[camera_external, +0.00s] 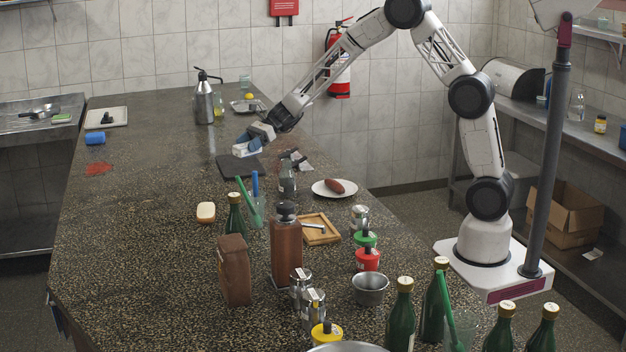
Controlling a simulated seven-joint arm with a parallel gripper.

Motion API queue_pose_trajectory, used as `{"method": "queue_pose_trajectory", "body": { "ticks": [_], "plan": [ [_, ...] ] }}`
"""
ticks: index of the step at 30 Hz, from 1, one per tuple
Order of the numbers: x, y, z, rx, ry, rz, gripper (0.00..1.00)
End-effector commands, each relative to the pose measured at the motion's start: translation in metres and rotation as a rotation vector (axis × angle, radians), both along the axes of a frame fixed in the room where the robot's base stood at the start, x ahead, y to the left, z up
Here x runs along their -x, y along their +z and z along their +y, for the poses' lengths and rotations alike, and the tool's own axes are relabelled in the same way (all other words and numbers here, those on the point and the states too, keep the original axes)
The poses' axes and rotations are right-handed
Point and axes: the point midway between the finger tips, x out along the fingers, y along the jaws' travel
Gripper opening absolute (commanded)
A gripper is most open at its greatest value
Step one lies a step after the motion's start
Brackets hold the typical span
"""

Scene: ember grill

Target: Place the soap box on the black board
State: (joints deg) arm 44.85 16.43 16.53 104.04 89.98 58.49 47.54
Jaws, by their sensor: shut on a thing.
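My gripper (252,141) is at the far middle of the counter, low over the black board (240,172). It is shut on a small whitish box, the soap box (240,151). The box is at the far edge of the board in the picture. I cannot tell whether it touches the board or hangs just above it. The board lies flat and dark on the counter, its near part bare. The gripper fingers hide part of the box.
Green bottles, jars and a brown box (235,270) crowd the front. The counter left of the board is mostly clear.

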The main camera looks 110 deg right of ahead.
Motion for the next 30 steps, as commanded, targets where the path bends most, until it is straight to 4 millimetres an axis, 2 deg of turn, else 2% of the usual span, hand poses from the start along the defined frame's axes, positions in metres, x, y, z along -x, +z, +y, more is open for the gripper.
{"method": "queue_pose_trajectory", "body": {
  "ticks": [3, 9, 23, 30],
  "plan": [
    [-0.013, -0.002, -0.008, 0.0, 0.001, 0.0, 0.4],
    [-0.025, -0.003, -0.016, 0.0, 0.0, 0.0, 0.4],
    [-0.026, -0.005, -0.018, 0.0, 0.0, 0.001, 0.4],
    [-0.026, -0.027, -0.018, -0.002, -0.001, 0.002, 0.4]
  ]
}}
